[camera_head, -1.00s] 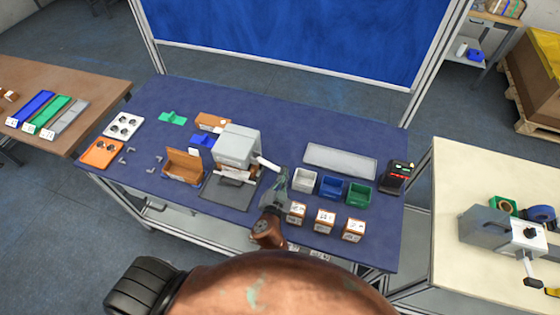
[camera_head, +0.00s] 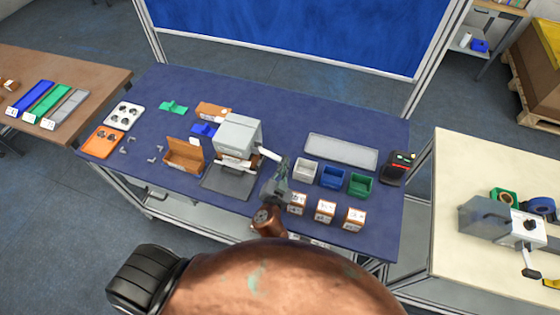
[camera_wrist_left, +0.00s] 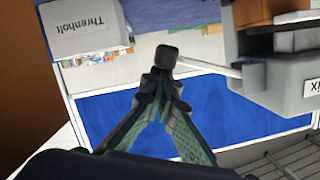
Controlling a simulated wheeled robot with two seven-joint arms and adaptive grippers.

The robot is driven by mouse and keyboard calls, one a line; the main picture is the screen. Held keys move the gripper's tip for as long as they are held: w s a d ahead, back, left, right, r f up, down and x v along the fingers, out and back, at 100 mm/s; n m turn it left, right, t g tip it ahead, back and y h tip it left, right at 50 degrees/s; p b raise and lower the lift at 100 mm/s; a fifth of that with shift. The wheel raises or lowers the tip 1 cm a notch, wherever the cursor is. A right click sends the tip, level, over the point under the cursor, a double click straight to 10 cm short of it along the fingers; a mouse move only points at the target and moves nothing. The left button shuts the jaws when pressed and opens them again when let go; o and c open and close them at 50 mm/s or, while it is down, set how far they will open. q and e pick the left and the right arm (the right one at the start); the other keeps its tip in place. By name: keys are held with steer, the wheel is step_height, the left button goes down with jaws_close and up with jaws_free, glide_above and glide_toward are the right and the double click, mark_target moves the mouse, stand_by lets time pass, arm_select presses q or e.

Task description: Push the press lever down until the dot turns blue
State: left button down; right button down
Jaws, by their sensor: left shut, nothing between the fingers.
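The grey press (camera_head: 238,136) stands near the middle of the blue table, and its white lever (camera_head: 268,153) points out to the right. In the left wrist view the lever (camera_wrist_left: 207,66) ends in a black knob (camera_wrist_left: 166,56). My left gripper (camera_head: 283,163) is shut and empty at the lever's outer end. In the left wrist view its fingertips (camera_wrist_left: 162,76) lie right at the knob; I cannot tell whether they touch. The coloured dot cannot be made out. My right gripper is not in view.
White (camera_head: 306,171), blue (camera_head: 333,177) and green (camera_head: 361,185) bins stand right of the gripper, with small labelled boxes (camera_head: 325,210) in front. An open brown box (camera_head: 184,156) is left of the press. A dark mat (camera_head: 228,184) lies before it.

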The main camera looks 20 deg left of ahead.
arm_select(q)
steer(key=v, duration=1.1)
steer(key=shift+s, duration=0.4)
steer(key=shift+r, duration=0.1)
